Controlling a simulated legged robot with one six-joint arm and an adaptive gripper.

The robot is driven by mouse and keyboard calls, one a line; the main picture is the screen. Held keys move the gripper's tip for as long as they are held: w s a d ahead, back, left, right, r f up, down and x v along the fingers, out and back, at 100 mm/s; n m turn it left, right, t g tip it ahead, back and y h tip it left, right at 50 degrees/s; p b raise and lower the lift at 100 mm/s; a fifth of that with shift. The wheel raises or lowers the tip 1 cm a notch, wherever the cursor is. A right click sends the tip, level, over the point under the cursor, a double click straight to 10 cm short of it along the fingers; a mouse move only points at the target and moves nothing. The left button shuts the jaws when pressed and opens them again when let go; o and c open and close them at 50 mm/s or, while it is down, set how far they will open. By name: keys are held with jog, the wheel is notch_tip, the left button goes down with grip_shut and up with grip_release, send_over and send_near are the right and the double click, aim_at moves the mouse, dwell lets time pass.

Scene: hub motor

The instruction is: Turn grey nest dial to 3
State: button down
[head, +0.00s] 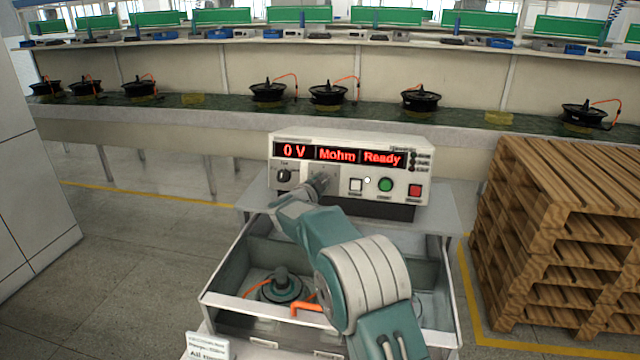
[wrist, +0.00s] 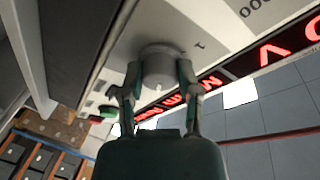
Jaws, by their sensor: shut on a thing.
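The grey dial (wrist: 158,62) stands out from the pale front panel of the tester (head: 345,143). In the wrist view my gripper (wrist: 160,78) has one finger on each side of the dial and is shut on it. A small mark is printed on the panel near the dial, but I cannot tell which setting the dial points to. In the head view my gripper (head: 319,183) reaches the panel just right of a black dial (head: 284,176) and hides the grey one. The red display (head: 338,155) reads 0 V, Mohm, Ready.
White, green (head: 386,185) and red (head: 414,190) buttons sit right of my gripper. Below is an open tray (head: 212,290) with a dark green hub part (head: 282,284) and orange cable. Wooden pallets (head: 560,240) stand right. A conveyor with several black motors runs behind.

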jog(key=shift+c, duration=1.5)
grip_release()
jog(key=shift+w, duration=0.2)
jog(key=shift+s, duration=0.1)
jog(key=v, duration=1.2)
jog(key=shift+f, duration=0.1)
